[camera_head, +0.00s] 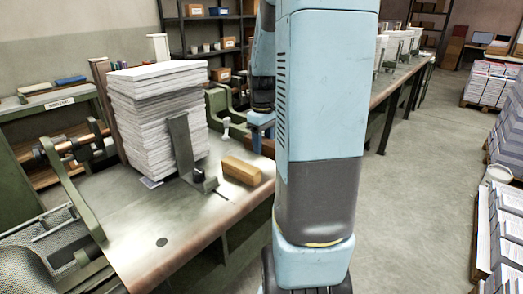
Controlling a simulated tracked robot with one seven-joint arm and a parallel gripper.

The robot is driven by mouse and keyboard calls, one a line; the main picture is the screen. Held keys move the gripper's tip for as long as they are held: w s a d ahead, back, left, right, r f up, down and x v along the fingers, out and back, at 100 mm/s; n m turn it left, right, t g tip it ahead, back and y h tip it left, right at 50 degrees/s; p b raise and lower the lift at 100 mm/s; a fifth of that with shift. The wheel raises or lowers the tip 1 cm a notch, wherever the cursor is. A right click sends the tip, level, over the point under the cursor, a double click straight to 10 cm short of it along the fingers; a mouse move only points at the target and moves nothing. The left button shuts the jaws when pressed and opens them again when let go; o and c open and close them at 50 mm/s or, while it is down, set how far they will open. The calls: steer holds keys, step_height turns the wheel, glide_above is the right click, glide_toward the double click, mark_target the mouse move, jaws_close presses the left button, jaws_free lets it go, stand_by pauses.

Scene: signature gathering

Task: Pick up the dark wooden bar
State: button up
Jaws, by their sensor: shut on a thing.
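A dark reddish-brown wooden bar (262,146) shows in the head view at the table's far right side, just left of my large blue arm link, which hides its right part. My gripper (262,132) is directly above it, pointing down, small and partly hidden behind my arm. It is shut on the bar. I cannot tell whether the bar touches the table or hangs just above it.
A light wooden block (241,170) lies nearer on the metal-topped table (150,220). A tall paper stack (160,110) stands left, behind an upright metal plate (183,145). Green machinery (75,165) is at the left.

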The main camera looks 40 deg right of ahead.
steer(key=s+a+r, duration=0.4)
steer(key=s+r, duration=0.4)
steer(key=s, duration=0.3)
steer(key=shift+s, duration=0.3)
